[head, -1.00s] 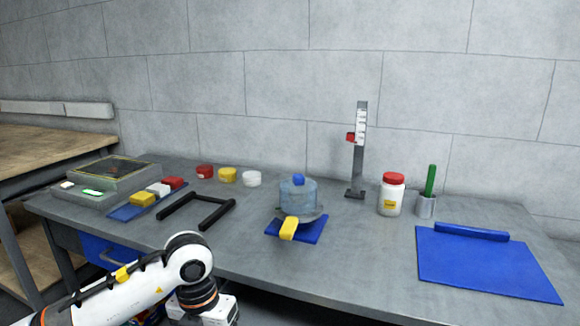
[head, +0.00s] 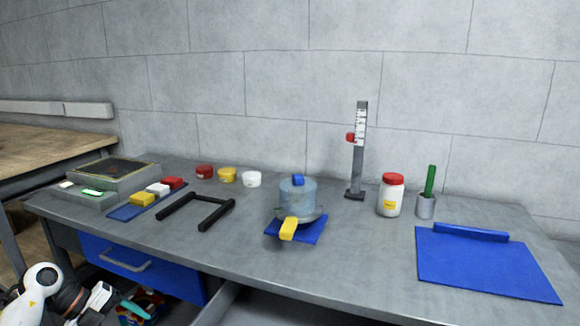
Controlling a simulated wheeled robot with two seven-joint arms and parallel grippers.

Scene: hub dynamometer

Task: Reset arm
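My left arm is at the lower left corner, low in front of the bench and beside the blue drawer. My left gripper (head: 120,302) is partly in view there, with a white body and a teal part at its end. Whether its fingers are open or shut cannot be made out, and I see nothing clearly held. My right gripper is not in view. On the bench (head: 370,262), a clear round vessel (head: 297,194) with a blue knob (head: 298,180) and a yellow handle (head: 289,228) stands on a blue mat (head: 313,232).
The blue drawer (head: 135,262) is under the bench's left side. A black U-shaped frame (head: 165,209), a grey instrument (head: 112,175), coloured blocks (head: 157,189) and three small tubs (head: 228,174) are left. A gauge stand (head: 358,165), white jar (head: 391,197) and blue pad (head: 480,265) are right.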

